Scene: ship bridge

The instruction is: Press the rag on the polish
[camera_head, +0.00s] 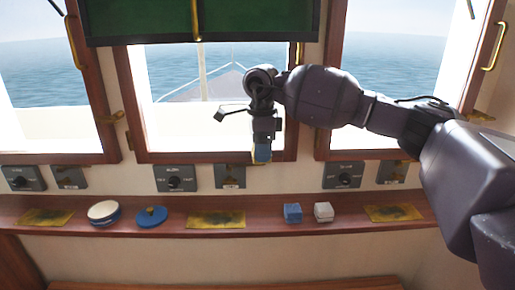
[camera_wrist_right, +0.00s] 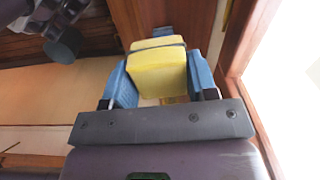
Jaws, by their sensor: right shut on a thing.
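My right gripper (camera_head: 262,153) is raised in front of the middle window, above the shelf. It is shut on a yellow folded block, which I take for the rag (camera_wrist_right: 158,72); it sits between the blue fingers in the right wrist view. The polish (camera_head: 103,211) looks like a round open tin with a pale top and blue rim, on the shelf to the left. A round blue lid (camera_head: 151,218) with a brass-coloured piece on it lies beside the tin. The rag is well apart from the tin. My left gripper is not in view.
On the wooden shelf (camera_head: 268,222) lie tarnished brass plates (camera_head: 47,217), (camera_head: 216,220), (camera_head: 394,213). A blue block (camera_head: 292,213) and a white block (camera_head: 323,212) stand to the right. Switch panels (camera_head: 175,178) line the wall above. A green-faced screen (camera_head: 200,20) hangs overhead.

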